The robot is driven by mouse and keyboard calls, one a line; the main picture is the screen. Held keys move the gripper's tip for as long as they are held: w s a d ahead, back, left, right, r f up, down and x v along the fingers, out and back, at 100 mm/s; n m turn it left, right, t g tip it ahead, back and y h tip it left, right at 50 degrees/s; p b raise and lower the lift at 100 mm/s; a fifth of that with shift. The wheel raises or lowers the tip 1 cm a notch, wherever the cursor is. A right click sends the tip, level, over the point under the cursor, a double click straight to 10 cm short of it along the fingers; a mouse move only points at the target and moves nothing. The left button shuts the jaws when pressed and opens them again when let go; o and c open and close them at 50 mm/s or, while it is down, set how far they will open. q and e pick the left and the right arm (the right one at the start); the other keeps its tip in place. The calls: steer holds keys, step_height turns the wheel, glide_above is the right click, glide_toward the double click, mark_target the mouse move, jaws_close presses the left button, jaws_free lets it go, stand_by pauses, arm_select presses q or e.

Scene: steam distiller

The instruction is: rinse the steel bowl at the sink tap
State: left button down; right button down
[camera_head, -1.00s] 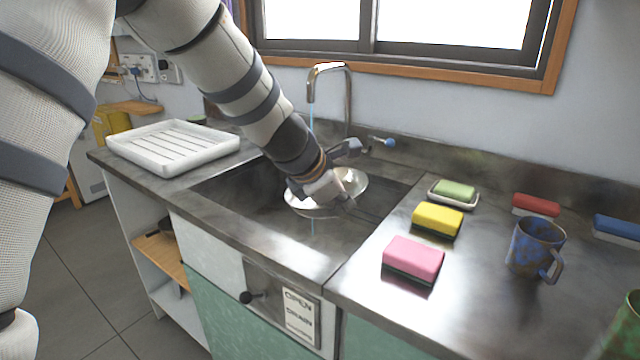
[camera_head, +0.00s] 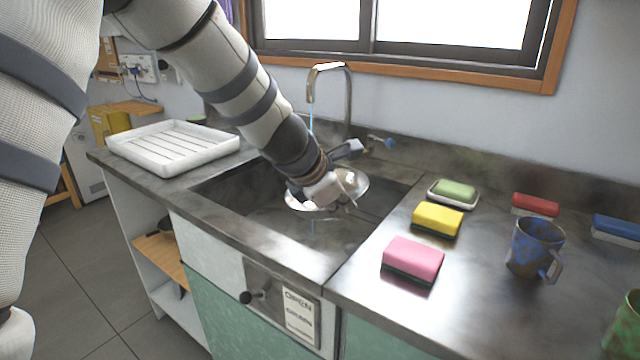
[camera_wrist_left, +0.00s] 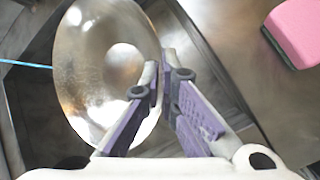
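The steel bowl (camera_head: 352,186) is over the sink basin (camera_head: 262,225), below the tap (camera_head: 330,68), tilted. In the left wrist view, the bowl (camera_wrist_left: 88,75) shows its shiny inside. My left gripper (camera_head: 338,194) is shut on the bowl's rim; its purple fingers (camera_wrist_left: 165,85) close there in the wrist view. A thin blue water stream (camera_head: 311,115) falls from the spout and goes behind my wrist. A short bit of blue shows below the bowl. In the wrist view the stream (camera_wrist_left: 25,65) meets the bowl's left edge; whether it enters is unclear. My right gripper is not in view.
A blue-ended tap handle (camera_head: 388,142) is right of the spout. A white drying rack (camera_head: 172,142) stands left of the sink. Right of it are pink (camera_head: 413,257) and yellow (camera_head: 437,219) sponges, a green soap dish (camera_head: 454,192), and a blue mug (camera_head: 535,247).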

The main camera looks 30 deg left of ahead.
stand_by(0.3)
arm_select(q)
steer(key=s+d+r, duration=0.3)
steer(key=s+r, duration=0.1)
stand_by(0.5)
stand_by(0.3)
